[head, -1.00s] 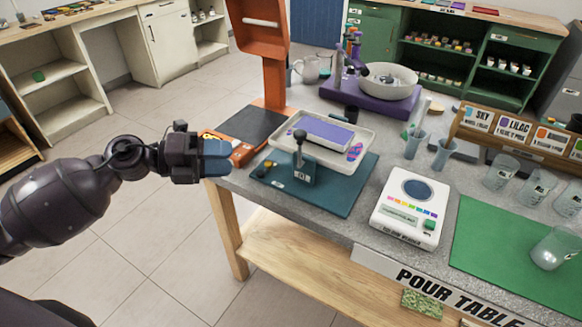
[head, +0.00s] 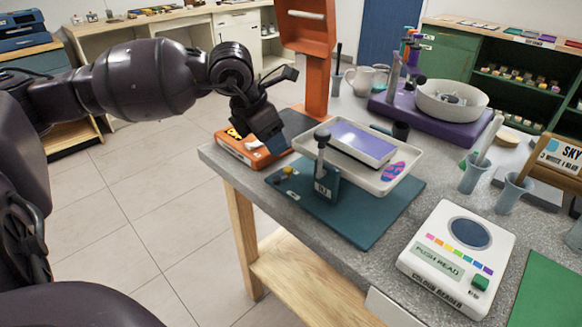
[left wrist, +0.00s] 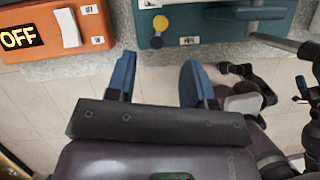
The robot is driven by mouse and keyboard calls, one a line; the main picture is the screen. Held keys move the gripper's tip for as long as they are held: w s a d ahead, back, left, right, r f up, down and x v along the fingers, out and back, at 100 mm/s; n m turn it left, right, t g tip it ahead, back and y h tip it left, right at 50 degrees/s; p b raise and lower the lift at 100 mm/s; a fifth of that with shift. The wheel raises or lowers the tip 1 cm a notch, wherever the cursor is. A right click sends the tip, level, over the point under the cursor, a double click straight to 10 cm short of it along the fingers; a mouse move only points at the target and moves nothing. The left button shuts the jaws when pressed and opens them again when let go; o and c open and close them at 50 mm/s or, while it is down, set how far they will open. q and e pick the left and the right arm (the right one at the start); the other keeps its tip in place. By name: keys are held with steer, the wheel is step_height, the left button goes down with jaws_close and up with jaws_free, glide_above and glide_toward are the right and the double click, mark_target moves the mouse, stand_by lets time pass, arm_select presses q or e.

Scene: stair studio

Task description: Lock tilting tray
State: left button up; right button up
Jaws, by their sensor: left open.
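The white tilting tray (head: 395,180), with a purple slab (head: 362,143) on it, sits on a teal base (head: 375,220) and looks slightly tilted. A lever with a black ball knob (head: 322,135) stands at its front left. A small yellow knob (head: 287,171) is on the base's left corner; it also shows at the top of the left wrist view (left wrist: 160,23). My left gripper (head: 270,138) is left of the tray, over the table's left edge. In the left wrist view its blue fingers (left wrist: 158,75) are apart and empty, short of the base edge. My right gripper is not seen.
An orange device (head: 243,150) lies beside the base; its OFF display shows in the left wrist view (left wrist: 18,38). A white colour reader (head: 460,260) stands at the right. A purple stand with a bowl (head: 452,100) is behind. Floor is open left of the table.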

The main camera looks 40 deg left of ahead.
mark_target(287, 169)
arm_select(q)
steer(key=b+x, duration=0.2)
steer(key=x, duration=0.5)
steer(key=shift+f, duration=0.4)
steer(key=shift+w+d+f+b, duration=0.15)
steer(key=shift+w+f+b, duration=0.15)
steer(key=shift+f+b, duration=0.15)
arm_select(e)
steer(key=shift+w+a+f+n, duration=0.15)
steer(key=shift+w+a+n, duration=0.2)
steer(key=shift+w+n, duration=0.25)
